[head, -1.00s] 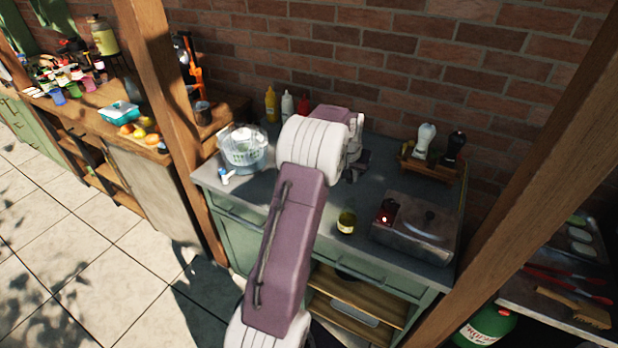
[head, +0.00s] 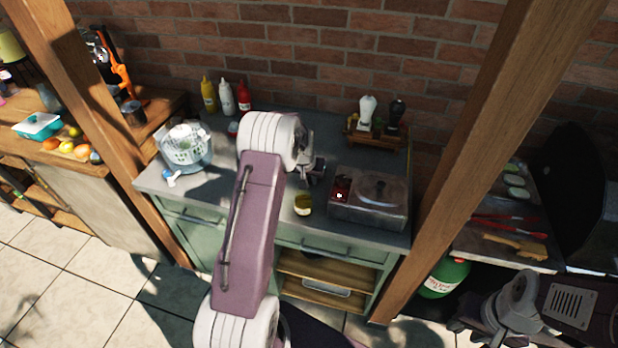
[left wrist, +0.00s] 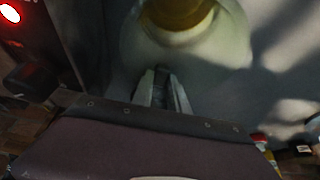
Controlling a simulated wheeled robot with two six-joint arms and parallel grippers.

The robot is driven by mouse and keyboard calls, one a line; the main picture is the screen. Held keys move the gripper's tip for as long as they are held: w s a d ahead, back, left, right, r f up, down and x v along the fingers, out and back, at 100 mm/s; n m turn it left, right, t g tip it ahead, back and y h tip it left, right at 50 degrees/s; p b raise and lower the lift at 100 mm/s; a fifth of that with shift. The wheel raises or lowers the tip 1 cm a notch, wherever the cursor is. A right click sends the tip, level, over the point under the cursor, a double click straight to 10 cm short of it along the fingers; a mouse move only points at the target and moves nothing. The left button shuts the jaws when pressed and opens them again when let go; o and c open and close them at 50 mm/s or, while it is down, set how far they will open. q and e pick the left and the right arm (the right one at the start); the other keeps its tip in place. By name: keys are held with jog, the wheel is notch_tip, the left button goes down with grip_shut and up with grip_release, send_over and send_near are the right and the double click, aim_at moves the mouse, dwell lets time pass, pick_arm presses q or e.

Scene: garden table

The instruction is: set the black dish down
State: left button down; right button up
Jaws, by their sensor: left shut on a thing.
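My left gripper (head: 313,172) is low over the grey counter (head: 222,193), behind the yellow-green jar (head: 303,204) and left of the metal hotplate. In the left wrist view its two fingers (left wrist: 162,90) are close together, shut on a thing. I cannot make out the black dish clearly in either view; what the fingers hold is mostly hidden or too dark to tell. The jar is just beyond the fingers in the left wrist view (left wrist: 181,14). My right gripper (head: 472,316) is at the lower right of the head view, dark and partly cut off, its fingers unclear.
The hotplate (head: 368,208) with a red light stands right of the jar. A rack with shakers (head: 375,134) is behind it. A basket bowl (head: 185,150) and sauce bottles (head: 226,98) stand at left. Wooden posts (head: 490,150) flank the counter.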

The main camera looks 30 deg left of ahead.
pick_arm(q)
jog(key=shift+w+f, duration=0.1)
jog(key=shift+f, duration=0.2)
jog(key=shift+f, duration=0.1)
jog(key=c, duration=1.3)
grip_release()
jog(key=shift+r, duration=0.25)
jog(key=v, duration=1.2)
jog(key=shift+b, duration=0.45)
jog(key=shift+f, duration=0.1)
